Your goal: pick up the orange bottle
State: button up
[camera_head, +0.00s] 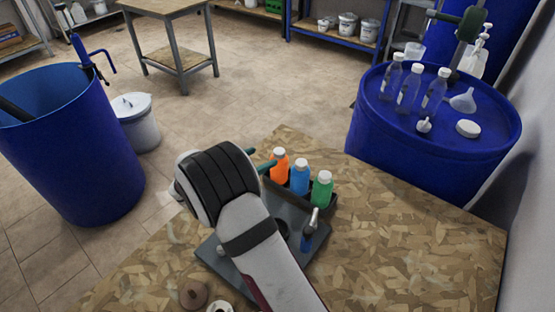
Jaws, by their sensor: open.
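The orange bottle (280,167) has a white cap and stands upright at the left end of a row on the wooden board, beside a blue bottle (300,178) and a green bottle (321,191). The row sits in a low dark holder (328,207). My gripper (261,158) is just left of the orange bottle, mostly hidden behind my arm's wrist. Two teal finger ends show, apart from each other, close to the bottle. The gripper is open; I cannot tell whether a finger touches the bottle.
A grey tray (228,268) lies under my arm, with a small blue-handled item (308,232) on it. A blue drum (435,145) at right bears clear bottles (408,90) and a funnel (462,100). An open blue drum (75,150) stands left. The board's right side is clear.

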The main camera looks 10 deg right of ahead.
aim_at(276, 154)
jog(key=x, duration=0.5)
jog(key=f+x, duration=0.1)
jog(key=x, duration=0.4)
jog(key=shift+s, duration=0.25)
jog(key=shift+r, duration=0.1)
grip_shut()
dwell(0.7)
